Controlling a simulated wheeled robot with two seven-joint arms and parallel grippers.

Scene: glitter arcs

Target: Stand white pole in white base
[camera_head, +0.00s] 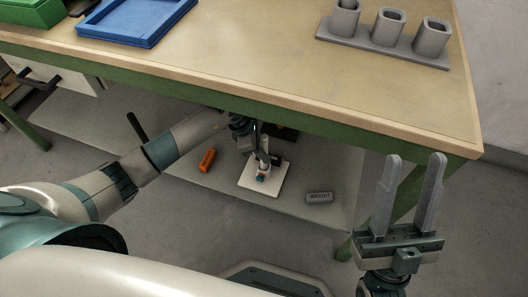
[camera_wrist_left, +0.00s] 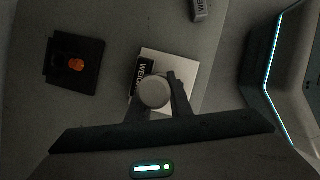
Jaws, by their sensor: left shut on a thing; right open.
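The white base (camera_head: 252,186) is a flat square plate lying on the shelf under the bench; it also shows in the left wrist view (camera_wrist_left: 185,62). My left gripper (camera_head: 262,165) reaches under the bench top, over this plate. It is shut on the white pole, whose round pale end (camera_wrist_left: 155,93) shows between the fingers in the left wrist view. The pole appears roughly upright over the plate. Its lower end is hidden, so I cannot tell if it sits in the base. My right gripper (camera_head: 414,165) is open and empty, in front of the bench at the right.
A black weight (camera_wrist_left: 142,73) lies on the plate beside the pole. A grey weight (camera_head: 319,197) and an orange object (camera_head: 207,160) lie on the shelf. A black square with an orange part (camera_wrist_left: 60,75) is near. The bench top (camera_head: 270,65) overhangs the left arm.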

